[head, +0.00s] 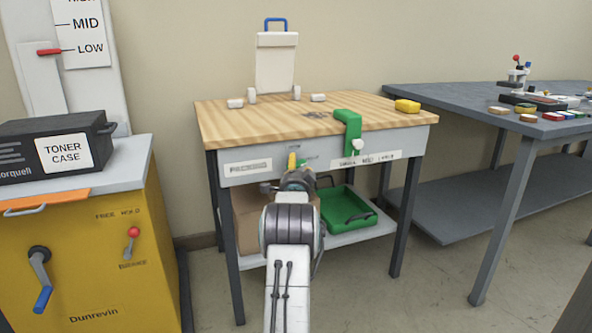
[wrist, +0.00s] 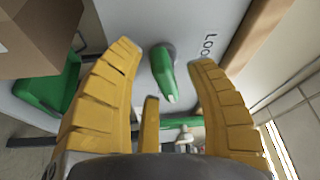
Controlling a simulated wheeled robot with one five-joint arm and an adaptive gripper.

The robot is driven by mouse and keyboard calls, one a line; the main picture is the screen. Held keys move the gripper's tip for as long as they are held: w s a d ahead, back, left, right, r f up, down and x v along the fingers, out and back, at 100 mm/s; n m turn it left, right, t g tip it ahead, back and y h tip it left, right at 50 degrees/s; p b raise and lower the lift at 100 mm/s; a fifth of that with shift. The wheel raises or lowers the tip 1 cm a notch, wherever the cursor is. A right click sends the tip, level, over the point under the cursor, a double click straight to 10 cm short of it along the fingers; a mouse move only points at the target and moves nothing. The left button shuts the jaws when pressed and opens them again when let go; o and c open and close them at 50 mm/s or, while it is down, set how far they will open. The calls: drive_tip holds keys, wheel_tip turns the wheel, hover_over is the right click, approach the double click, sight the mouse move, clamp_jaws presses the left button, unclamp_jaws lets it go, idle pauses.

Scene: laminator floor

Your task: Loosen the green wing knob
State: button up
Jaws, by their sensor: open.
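The green wing knob (wrist: 162,72) sits on the pale front panel of the wooden-topped bench, and its wing points toward the lower right in the wrist view. In the head view only a bit of green (head: 303,163) shows, mostly hidden behind my arm. My gripper (wrist: 165,60) is open, with one yellow finger on each side of the knob. Gaps show between the knob and both fingers. In the head view my gripper (head: 293,160) is at the bench's front panel, largely hidden by my wrist.
A green clamp (head: 347,125) with a white knob hangs over the bench front to the right. Below, a green tray (head: 342,206) and cardboard box (head: 255,218) sit on the lower shelf. A yellow cabinet (head: 90,250) stands left; a grey table (head: 460,97) stands right.

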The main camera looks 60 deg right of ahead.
drive_tip(key=shift+w+d, duration=0.15)
drive_tip(key=shift+d, duration=0.1)
idle(0.3)
clamp_jaws()
